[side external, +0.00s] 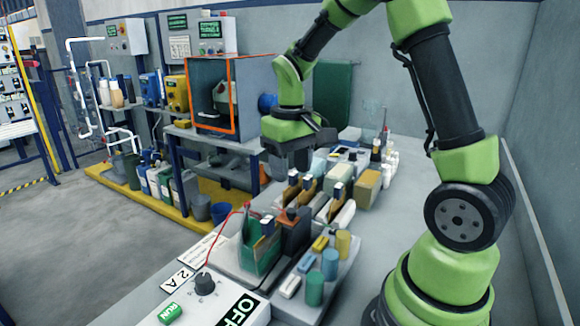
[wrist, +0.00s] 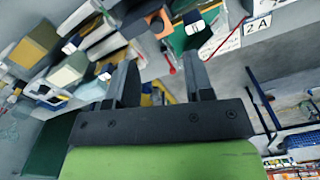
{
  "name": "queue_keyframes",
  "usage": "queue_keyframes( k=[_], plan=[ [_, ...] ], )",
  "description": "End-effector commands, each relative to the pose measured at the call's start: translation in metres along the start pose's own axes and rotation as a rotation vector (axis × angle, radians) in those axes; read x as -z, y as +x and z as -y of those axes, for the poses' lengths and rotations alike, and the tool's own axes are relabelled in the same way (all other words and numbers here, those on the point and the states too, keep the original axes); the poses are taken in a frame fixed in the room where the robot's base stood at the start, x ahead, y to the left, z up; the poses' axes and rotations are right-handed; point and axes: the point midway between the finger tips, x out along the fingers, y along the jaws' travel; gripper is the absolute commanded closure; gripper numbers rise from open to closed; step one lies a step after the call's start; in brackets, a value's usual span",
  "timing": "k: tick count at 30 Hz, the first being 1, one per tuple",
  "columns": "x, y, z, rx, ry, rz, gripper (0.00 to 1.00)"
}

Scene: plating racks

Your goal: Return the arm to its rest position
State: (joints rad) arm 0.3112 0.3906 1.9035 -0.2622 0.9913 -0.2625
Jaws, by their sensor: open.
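My arm is green and black and bends over from the right side in the side external view. My gripper (side external: 300,155) hangs above the far end of the racks, pointing down. In the wrist view my gripper (wrist: 160,85) shows two dark fingers spread apart with nothing between them. The near rack (side external: 262,282) holds a green tank (side external: 262,258), a brown block and several coloured cylinders. The rack behind it holds several upright pieces with white and blue tops. My gripper is apart from these, as far as I can tell.
A control box (side external: 205,305) with a black knob stands at the front. An orange-framed cabinet (side external: 232,100) stands behind on a bench to the left. A grey wall (side external: 490,80) closes the right side. A thin red wire (side external: 222,228) runs by the green tank.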

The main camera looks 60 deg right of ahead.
Motion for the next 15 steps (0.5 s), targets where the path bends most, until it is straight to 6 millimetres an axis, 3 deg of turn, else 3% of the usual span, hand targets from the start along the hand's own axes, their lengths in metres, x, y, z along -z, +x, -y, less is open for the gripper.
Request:
queue_keyframes(
  k=[4,8,15],
  plan=[
    [-0.005,-0.011,0.006,0.008,0.002,-0.032,0.52],
    [-0.022,-0.041,0.021,0.039,0.008,-0.121,0.52],
    [-0.083,-0.094,0.052,0.162,0.024,-0.331,0.52]
  ],
)
